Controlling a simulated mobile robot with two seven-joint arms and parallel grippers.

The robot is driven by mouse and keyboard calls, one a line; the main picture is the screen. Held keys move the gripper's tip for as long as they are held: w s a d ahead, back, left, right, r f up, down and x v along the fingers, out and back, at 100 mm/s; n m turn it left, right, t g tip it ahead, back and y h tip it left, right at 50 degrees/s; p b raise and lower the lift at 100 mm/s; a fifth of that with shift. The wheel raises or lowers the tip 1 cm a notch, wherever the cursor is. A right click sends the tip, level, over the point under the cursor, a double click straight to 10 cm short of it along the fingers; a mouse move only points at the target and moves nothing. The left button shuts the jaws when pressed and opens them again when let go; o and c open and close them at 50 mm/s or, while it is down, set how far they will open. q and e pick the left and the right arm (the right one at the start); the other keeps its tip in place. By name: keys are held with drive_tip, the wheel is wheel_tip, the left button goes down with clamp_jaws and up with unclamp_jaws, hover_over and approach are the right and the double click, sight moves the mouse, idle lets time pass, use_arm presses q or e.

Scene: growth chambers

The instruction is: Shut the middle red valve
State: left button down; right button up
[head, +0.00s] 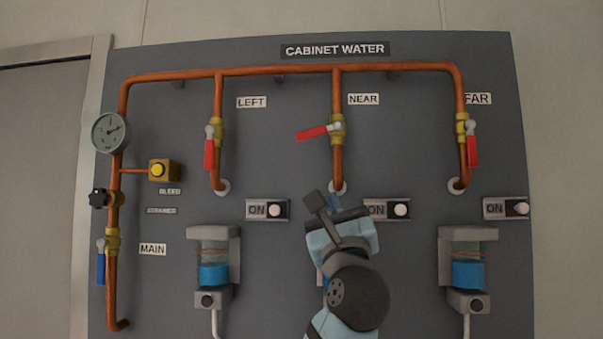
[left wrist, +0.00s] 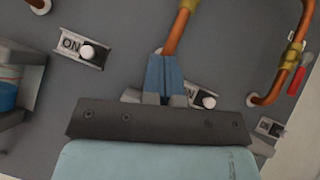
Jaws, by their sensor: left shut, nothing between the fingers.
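The middle red valve, under the label NEAR, has a brass body (head: 338,130) on a copper pipe. Its red handle (head: 312,133) points left, nearly level, across the pipe. My left gripper (head: 334,203) is below this valve, in front of the lower pipe end, apart from the handle. In the left wrist view its blue fingers (left wrist: 164,76) are shut and empty, with the copper pipe (left wrist: 180,30) rising behind them. The middle valve handle is out of that view. My right gripper is in neither view.
The left red handle (head: 209,154) and the far red handle (head: 472,151) hang down along their pipes. A blue MAIN handle (head: 101,268) and a gauge (head: 110,132) are at left. ON switches (head: 400,210) sit below the pipes. The panel around the middle handle is clear.

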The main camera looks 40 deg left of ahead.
use_arm(q)
drive_tip(key=p, duration=0.5)
approach(309, 138)
drive_tip(key=w+d+x, duration=0.1)
drive_tip(key=x, duration=0.6)
drive_tip(key=shift+w+a+f, duration=0.1)
drive_tip(key=shift+w+a, duration=0.05)
drive_tip(key=shift+a, duration=0.2)
drive_tip(key=shift+b, duration=0.3)
drive_tip(key=r+p, duration=0.1)
drive_tip(key=a+p, duration=0.1)
drive_tip(key=p, duration=0.1)
drive_tip(key=shift+s+r, duration=0.3)
drive_tip(key=shift+r, duration=0.05)
drive_tip(key=shift+f, duration=0.25)
